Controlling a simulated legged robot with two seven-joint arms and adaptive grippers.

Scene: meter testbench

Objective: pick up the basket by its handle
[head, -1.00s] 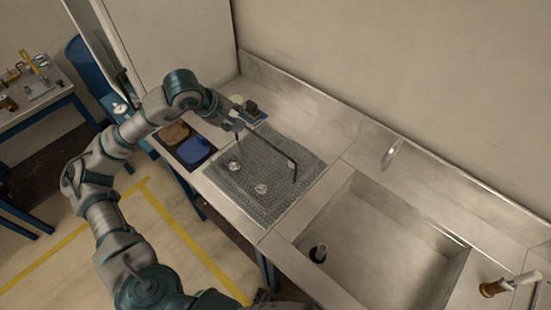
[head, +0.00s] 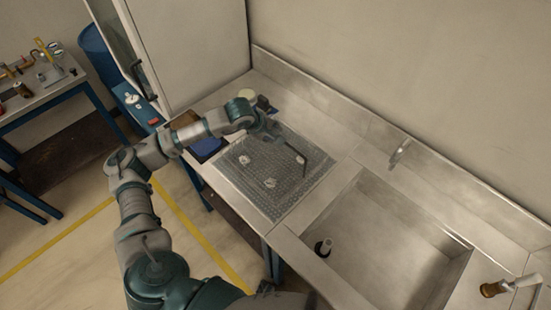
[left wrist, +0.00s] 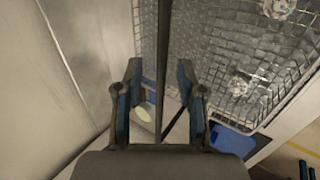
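The wire-mesh basket (head: 290,190) sits on the metal counter left of the sink, with a few small clear pieces in it. Its dark handle (head: 295,153) stands up over it, partly hidden by my left gripper (head: 271,127) at the basket's back side. In the left wrist view the basket (left wrist: 215,45) is at upper right. The handle (left wrist: 163,50) runs as a dark bar through the gap between the two fingers of my open left gripper (left wrist: 159,75), with clear space on both sides. My right gripper is out of view.
The sink basin (head: 385,235) is right of the basket, with a tap (head: 399,152) behind it. A blue tray (head: 205,147) lies left of the basket. A tall cabinet (head: 190,50) stands at the back left, and a wall is behind the counter.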

